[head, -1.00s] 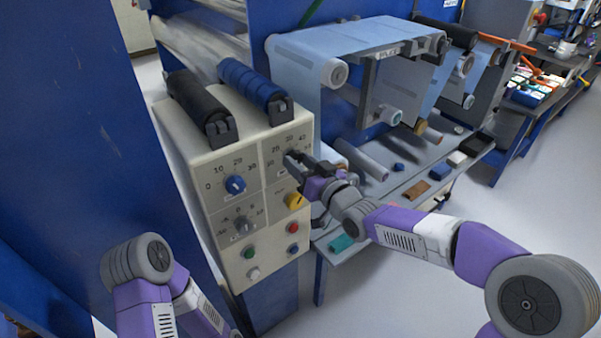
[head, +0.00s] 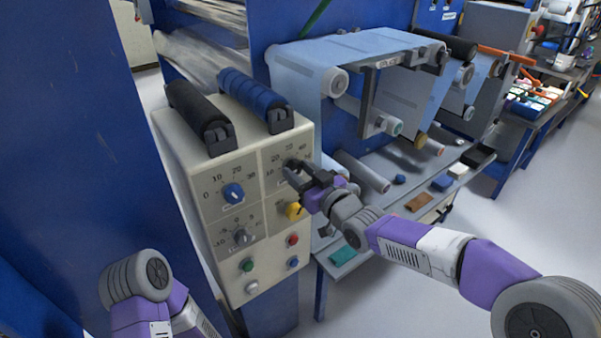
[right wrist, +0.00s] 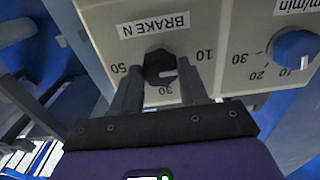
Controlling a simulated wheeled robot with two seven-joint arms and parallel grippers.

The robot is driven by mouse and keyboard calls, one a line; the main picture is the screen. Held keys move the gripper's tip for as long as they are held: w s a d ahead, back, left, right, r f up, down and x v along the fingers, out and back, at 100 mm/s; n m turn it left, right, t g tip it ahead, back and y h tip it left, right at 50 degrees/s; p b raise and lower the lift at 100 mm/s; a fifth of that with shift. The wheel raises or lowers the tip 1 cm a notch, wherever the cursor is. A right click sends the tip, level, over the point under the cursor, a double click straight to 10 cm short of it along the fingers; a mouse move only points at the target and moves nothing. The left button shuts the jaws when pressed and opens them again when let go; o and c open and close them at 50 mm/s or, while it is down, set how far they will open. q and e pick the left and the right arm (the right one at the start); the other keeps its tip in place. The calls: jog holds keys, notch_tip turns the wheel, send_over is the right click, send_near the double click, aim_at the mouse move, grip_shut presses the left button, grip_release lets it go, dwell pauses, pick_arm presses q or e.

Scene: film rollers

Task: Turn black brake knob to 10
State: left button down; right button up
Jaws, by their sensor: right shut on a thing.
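The black brake knob (right wrist: 160,67) is under the BRAKEN label in the right wrist view, which shows the panel upside down. My right gripper (right wrist: 160,88) is shut on the knob, with one finger on each side. In the head view my right gripper (head: 291,172) is at the panel's upper right dial and hides most of the knob. My left gripper is out of view; only its arm shows.
The beige control panel (head: 208,258) also carries a blue knob (head: 233,193), a grey knob (head: 242,237), a yellow knob (head: 293,211) and several buttons. Two rollers lie on top. A bench with loose items (head: 418,200) stands to the right.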

jog(key=o, duration=1.1)
jog(key=shift+c, duration=0.2)
jog(key=p+v, duration=0.1)
jog(key=v, duration=0.6)
jog(key=shift+s+p, duration=0.2)
jog(key=shift+p, duration=0.15)
jog(key=shift+d, duration=0.15)
